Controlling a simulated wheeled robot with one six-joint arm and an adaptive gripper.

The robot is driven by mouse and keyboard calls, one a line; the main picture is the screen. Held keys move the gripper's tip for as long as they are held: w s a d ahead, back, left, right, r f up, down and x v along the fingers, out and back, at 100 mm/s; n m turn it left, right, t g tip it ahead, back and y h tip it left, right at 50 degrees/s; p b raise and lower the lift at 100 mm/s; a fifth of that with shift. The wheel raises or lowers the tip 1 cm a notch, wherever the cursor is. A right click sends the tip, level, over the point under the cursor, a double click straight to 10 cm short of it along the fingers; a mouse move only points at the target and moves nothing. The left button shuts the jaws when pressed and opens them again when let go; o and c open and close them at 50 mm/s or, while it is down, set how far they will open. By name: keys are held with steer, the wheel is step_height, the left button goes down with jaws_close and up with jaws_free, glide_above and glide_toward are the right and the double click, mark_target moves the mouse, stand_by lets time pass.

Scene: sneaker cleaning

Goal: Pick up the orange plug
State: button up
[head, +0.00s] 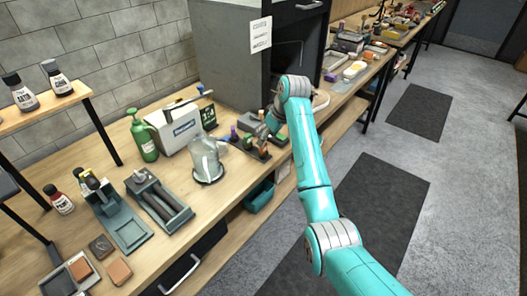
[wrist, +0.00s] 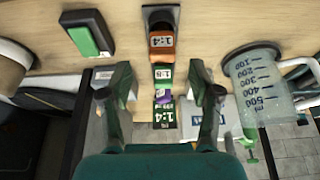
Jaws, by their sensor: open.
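In the wrist view my gripper (wrist: 163,75) is open, with one finger on each side of the rack's row. Nothing is between the fingertips that I can see held. The orange plug lies ahead of the fingertips, apart from both.
A green piece (wrist: 165,74) and a purple piece (wrist: 163,96) share the row. A clear measuring jug (wrist: 258,85) is close on the right in the wrist view. A green-topped dark block (wrist: 88,34) lies left. A green spray bottle (head: 143,137) stands on the bench.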

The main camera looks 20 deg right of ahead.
mark_target(263, 150)
steer(key=shift+x, duration=2.55)
steer(key=shift+s+a, duration=0.1)
steer(key=shift+s, duration=0.05)
steer(key=c, duration=1.2)
